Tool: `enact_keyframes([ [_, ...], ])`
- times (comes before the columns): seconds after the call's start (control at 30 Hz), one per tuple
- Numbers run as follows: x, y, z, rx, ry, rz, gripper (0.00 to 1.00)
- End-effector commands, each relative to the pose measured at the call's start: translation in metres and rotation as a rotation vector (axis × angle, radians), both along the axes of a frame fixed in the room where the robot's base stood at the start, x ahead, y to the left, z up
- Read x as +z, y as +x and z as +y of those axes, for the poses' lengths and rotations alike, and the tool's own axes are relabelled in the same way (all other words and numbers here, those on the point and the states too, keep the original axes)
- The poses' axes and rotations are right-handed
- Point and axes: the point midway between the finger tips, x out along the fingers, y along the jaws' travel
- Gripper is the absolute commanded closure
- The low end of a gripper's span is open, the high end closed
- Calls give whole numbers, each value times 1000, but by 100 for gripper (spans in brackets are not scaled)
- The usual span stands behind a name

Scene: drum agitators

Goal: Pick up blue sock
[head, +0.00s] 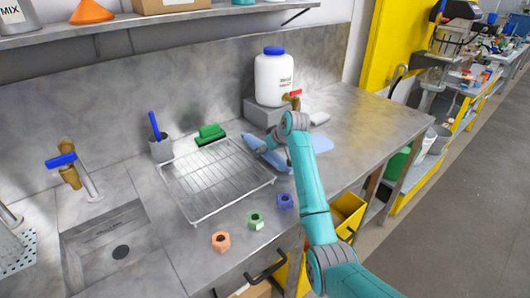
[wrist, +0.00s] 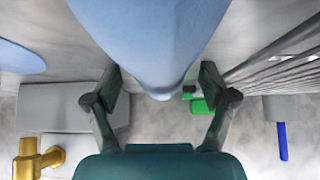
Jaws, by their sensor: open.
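The blue sock (head: 262,152) lies on the grey metal counter, just right of the wire rack, partly hidden by my arm. In the wrist view a large pale blue shape, which looks like the sock (wrist: 150,40), reaches in from the top edge and narrows to a rounded end between my fingers. My gripper (wrist: 160,85) is open, with one finger on each side of that end. I cannot tell whether either finger touches it. In the head view my gripper is at the sock, mostly hidden by my wrist.
A wire rack (head: 212,178) stands left of the sock, with a green brush (head: 209,133) behind it. A white jug (head: 273,80) with a tap stands on a grey block behind. Orange (head: 221,241), green (head: 256,219) and blue (head: 285,201) nuts lie in front.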

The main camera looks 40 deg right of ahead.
Motion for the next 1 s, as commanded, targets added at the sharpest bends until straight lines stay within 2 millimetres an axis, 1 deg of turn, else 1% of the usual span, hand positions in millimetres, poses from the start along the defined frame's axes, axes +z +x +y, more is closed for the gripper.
enact_keyframes([
  [0.03,0,0,0,0,0,0,24],
  [0.07,0,0,0,0,0,0,32],
  [0.1,0,0,0,0,0,0,42],
  [0.17,0,0,0,0,0,0,57],
  [0.2,0,0,0,0,0,0,67],
  [0.27,0,0,0,0,0,0,82],
  [0.3,0,0,0,0,0,0,85],
  [0.53,2,0,0,0,0,-1,85],
  [0.63,9,0,0,0,-1,-3,85],
  [0.77,30,1,0,0,-3,-5,85],
  [1.0,74,0,0,0,-3,-4,85],
])
